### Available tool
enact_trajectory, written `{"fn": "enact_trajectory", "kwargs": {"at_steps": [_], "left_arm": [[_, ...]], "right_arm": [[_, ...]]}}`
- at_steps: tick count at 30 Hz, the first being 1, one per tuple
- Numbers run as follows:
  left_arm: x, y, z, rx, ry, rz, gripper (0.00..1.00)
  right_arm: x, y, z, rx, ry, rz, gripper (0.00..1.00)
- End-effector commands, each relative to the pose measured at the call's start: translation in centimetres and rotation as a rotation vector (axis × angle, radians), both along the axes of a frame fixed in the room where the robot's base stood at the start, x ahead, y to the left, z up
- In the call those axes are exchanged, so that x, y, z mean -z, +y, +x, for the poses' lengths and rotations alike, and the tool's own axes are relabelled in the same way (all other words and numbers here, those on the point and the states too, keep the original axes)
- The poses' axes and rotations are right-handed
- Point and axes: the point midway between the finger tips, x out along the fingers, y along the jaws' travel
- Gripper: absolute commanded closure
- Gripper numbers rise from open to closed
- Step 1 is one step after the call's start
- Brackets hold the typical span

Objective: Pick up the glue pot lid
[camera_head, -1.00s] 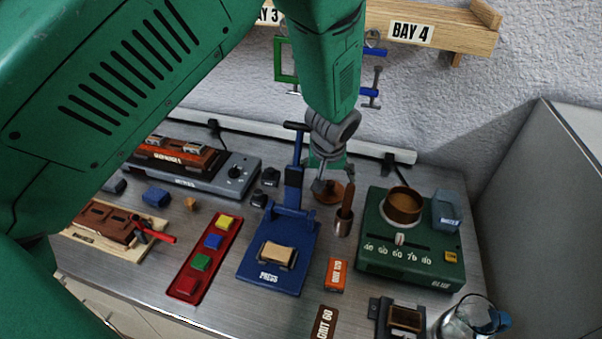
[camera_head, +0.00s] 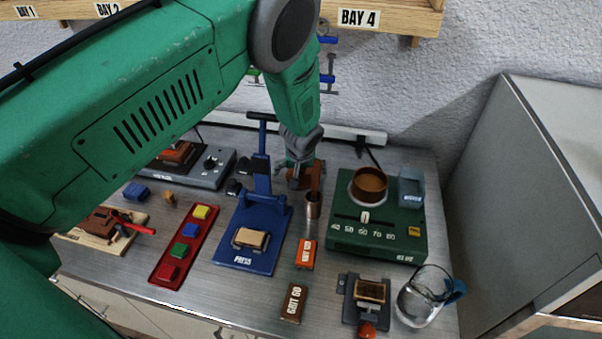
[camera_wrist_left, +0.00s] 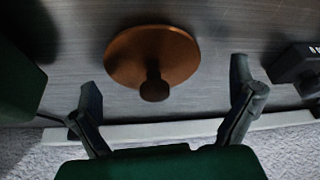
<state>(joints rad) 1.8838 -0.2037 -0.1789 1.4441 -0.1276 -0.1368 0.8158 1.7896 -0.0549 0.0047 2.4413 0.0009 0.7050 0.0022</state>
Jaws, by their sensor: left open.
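The glue pot lid is a round copper-brown disc with a dark knob, lying on the metal bench; it shows whole in the left wrist view (camera_wrist_left: 152,58). In the head view it is mostly hidden behind my left gripper and a metal cup. My left gripper (camera_head: 300,180) points down at the back of the bench, close to the lid. The green glue heater (camera_head: 350,235) holds an open copper pot (camera_head: 369,186). My right gripper is not in view.
A metal cup (camera_head: 312,208) with a brown handle in it stands just in front of the lid. A blue press (camera_head: 250,255) is left of it. A white rail (camera_head: 350,133) runs along the wall behind. A glass jug (camera_head: 420,300) stands front right.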

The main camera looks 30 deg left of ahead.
Motion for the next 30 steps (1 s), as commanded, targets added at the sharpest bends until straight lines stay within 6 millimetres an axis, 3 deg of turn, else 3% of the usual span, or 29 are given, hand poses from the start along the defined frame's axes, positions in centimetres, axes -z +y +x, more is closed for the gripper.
{"fn": "enact_trajectory", "kwargs": {"at_steps": [8, 9, 13, 14, 24, 30], "left_arm": [[0.4, 0.1, 0.1, 0.001, -0.004, -0.003, 0.0], [0.4, 0.1, 0.1, 0.001, -0.005, -0.004, 0.04], [0.4, 0.1, 0.1, 0.002, -0.004, -0.005, 0.49], [0.4, 0.1, 0.2, 0.002, -0.004, -0.005, 0.56], [0.3, -0.2, 0.2, 0.002, -0.002, -0.003, 0.56], [-1.3, 0.2, 0.2, 0.002, -0.003, -0.004, 0.56]], "right_arm": [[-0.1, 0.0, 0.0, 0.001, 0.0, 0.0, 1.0], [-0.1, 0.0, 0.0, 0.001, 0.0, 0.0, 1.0], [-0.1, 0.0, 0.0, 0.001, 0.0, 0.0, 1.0], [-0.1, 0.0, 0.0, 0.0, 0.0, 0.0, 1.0], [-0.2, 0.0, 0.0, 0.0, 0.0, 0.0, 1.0], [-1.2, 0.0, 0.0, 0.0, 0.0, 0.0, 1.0]]}}
